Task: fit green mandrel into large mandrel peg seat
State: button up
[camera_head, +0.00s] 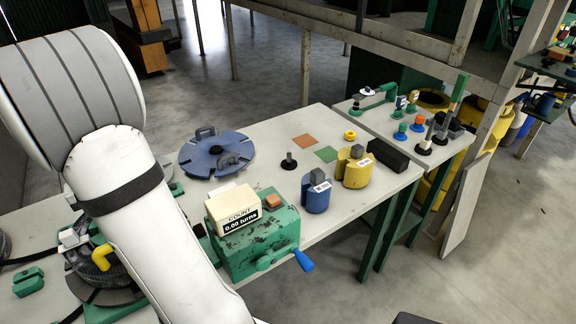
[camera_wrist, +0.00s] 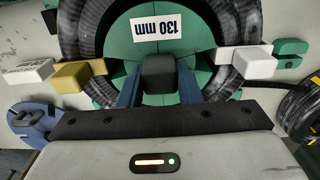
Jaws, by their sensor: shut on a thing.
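In the wrist view the green mandrel (camera_wrist: 190,42), labelled "130 mm", has a dark knob (camera_wrist: 158,73) on it. My gripper (camera_wrist: 160,88) is shut on this knob, with a blue finger on each side. A black ribbed hose coil (camera_wrist: 86,32) lies around the mandrel; I cannot tell whether they touch. In the head view my own arm hides the gripper and the mandrel. A short black peg on a round base (camera_head: 289,162) stands upright and empty on the table. I cannot tell whether it is the large mandrel peg seat.
A blue mandrel (camera_head: 316,193) and a yellow mandrel (camera_head: 356,170) stand right of the peg. A side table (camera_head: 395,126) holds several small parts.

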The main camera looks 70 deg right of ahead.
jog(key=shift+c, duration=1)
jog(key=shift+a+r, duration=0.1)
jog(key=shift+r, duration=0.3)
jog(key=shift+r+p, duration=2.9)
jog(key=shift+r, duration=1)
notch_tip(320, 180, up, 6)
jog(key=p, duration=0.4)
